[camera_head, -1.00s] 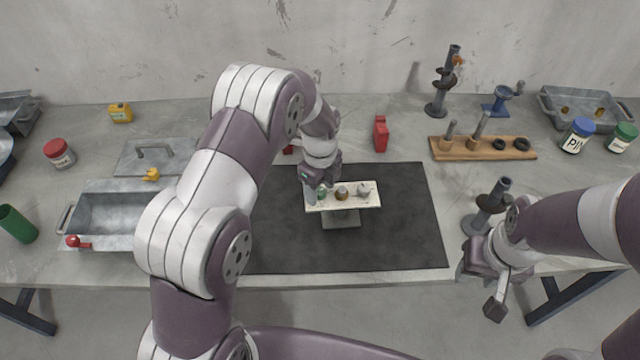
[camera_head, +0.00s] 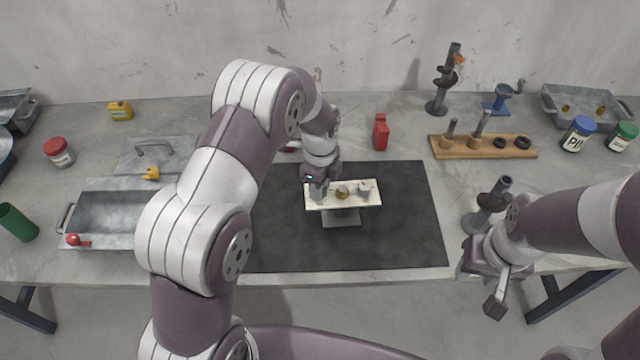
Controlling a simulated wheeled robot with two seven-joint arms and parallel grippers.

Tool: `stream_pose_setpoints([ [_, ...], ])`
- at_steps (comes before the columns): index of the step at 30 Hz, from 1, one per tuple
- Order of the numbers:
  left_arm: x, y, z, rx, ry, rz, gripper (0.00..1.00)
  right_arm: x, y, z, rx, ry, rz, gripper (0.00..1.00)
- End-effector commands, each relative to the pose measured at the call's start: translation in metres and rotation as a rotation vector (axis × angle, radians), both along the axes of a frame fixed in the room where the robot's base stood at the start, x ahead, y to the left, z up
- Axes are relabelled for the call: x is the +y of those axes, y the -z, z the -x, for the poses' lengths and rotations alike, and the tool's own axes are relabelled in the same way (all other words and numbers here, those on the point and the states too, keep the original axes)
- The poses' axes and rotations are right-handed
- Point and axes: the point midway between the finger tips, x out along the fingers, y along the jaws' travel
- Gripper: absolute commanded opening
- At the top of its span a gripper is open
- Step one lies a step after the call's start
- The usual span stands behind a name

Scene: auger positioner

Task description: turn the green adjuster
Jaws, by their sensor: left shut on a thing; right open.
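The positioner (camera_head: 341,217) is a pale plate on a block stand, set on the dark mat. On its top stand a brass-yellow adjuster (camera_head: 343,191) in the middle and a whitish grey one (camera_head: 365,187) at the right. My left gripper (camera_head: 318,192) points down over the plate's left end. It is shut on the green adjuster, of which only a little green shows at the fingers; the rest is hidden. My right gripper (camera_head: 482,283) is open and empty, off the table's front edge at the right.
The dark mat (camera_head: 400,235) is bare around the positioner. A wooden rack (camera_head: 483,148) and a dark post stand (camera_head: 487,208) are to the right. A metal tub (camera_head: 112,215) is at the left.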

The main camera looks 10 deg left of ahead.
Motion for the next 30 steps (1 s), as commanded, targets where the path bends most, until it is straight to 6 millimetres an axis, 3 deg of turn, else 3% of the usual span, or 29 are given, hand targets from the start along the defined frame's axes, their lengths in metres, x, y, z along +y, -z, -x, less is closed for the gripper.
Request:
stream_pose_setpoints([
  [30, -0.0002, -0.0015, -0.0013, -0.004, -0.959, 0.002, 0.00, 0.0000, -0.0022, 0.0001, 0.000, 0.000, 0.000, 0.43],
])
